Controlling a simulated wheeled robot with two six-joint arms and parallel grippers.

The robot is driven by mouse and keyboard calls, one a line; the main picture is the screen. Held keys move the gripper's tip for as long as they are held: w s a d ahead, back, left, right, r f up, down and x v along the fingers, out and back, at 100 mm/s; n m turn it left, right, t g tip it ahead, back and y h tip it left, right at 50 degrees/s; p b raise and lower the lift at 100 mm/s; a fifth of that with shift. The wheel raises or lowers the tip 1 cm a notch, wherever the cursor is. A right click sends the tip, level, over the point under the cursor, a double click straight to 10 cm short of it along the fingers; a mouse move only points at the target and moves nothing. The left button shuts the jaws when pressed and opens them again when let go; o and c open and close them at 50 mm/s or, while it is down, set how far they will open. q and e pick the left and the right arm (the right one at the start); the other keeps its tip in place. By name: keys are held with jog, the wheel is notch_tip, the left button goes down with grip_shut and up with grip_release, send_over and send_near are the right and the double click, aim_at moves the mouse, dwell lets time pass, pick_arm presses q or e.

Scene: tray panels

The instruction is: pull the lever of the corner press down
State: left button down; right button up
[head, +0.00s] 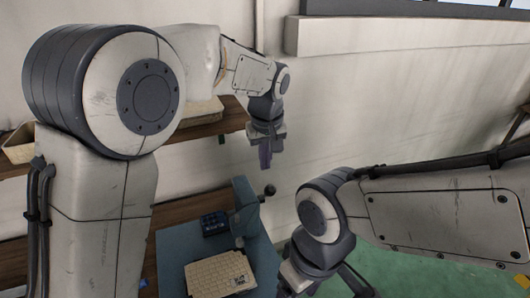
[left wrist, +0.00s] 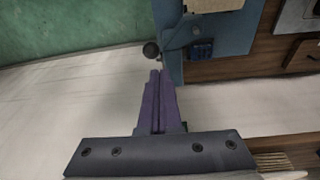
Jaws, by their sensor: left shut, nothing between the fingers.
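The corner press (head: 246,208) is a blue-grey upright on a blue-grey base at the lower middle of the head view. Its lever ends in a dark ball knob (head: 269,190) that sticks out to the right of the upright. In the left wrist view the knob (left wrist: 150,50) shows beside the press (left wrist: 172,60), just beyond my fingertips. My left gripper (head: 265,163) points down above the knob, shut and empty. Its purple fingers (left wrist: 158,75) lie together in the wrist view. My right gripper (head: 300,282) is at the bottom edge, its fingers mostly hidden.
A beige gridded panel (head: 218,275) and a dark blue block (head: 214,223) are on the press's base. A wooden shelf (head: 195,130) with a pale tray (head: 20,143) runs behind at left. The wall stands close behind. Green floor shows at right.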

pick_arm(q)
jog(key=w+a+r+n+p, duration=0.1)
jog(key=w+r+n, duration=0.1)
jog(key=w, duration=0.4)
jog(key=shift+t+y, duration=0.3)
jog(key=f+p, duration=0.2)
jog(key=f, duration=0.1)
jog(key=f+p, duration=0.1)
jog(key=f, duration=0.3)
jog(key=s+d+f+p, duration=0.1)
jog(key=f+p, duration=0.1)
jog(key=f, duration=0.2)
jog(key=shift+f+p, duration=0.2)
jog(key=shift+p, duration=0.1)
pick_arm(e)
notch_tip(320, 180, up, 8)
jog(key=shift+f, duration=0.15)
